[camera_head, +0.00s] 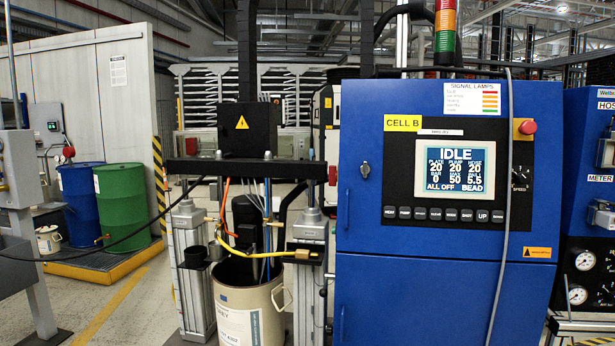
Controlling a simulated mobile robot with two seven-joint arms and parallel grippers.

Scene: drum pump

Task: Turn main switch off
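A blue control cabinet (432,290) labelled CELL B stands at centre right. Its screen (455,168) reads IDLE and ALL OFF. A small dark rotary knob (519,178) with markings around it sits right of the screen. A red button (527,127) on a yellow plate is above the knob. A small round metal lock or handle (365,169) is on the cabinet's left side. No label clearly marks any of these as the main switch. Neither of my grippers is in view.
A drum pump frame with a beige drum (250,308) stands left of the cabinet. Blue (82,205) and green (122,207) drums stand on a yellow-edged platform. A second blue panel with gauges (585,260) is at the right. A grey cable hangs down the cabinet front.

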